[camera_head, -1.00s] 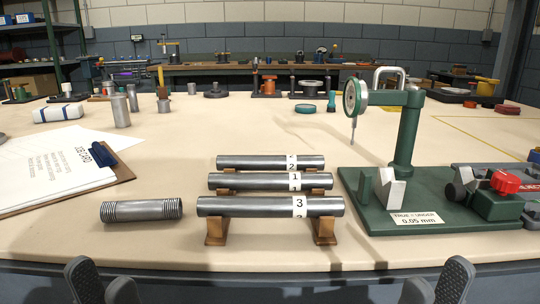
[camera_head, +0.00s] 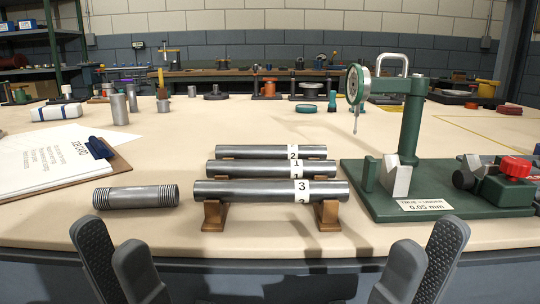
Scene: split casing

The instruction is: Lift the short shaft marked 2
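The shaft marked 2 (camera_head: 255,152) is a grey metal bar with a white label, lying furthest back in a row of three shafts. The shaft marked 1 (camera_head: 250,168) lies in front of it. The shaft marked 3 (camera_head: 250,190) is nearest, on two brown supports (camera_head: 214,214). The lower parts of the rear shafts and most of their supports are hidden. My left gripper (camera_head: 115,254) is open and empty at the table's front edge, lower left. My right gripper (camera_head: 420,258) is open and empty at the front edge, lower right. Both are apart from the shafts.
A loose threaded shaft (camera_head: 136,197) lies left of the row. A clipboard with paper (camera_head: 62,162) is further left. A green gauge stand (camera_head: 412,130) with a dial (camera_head: 355,84) and a base stands close at the right. The table behind the row is fairly clear.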

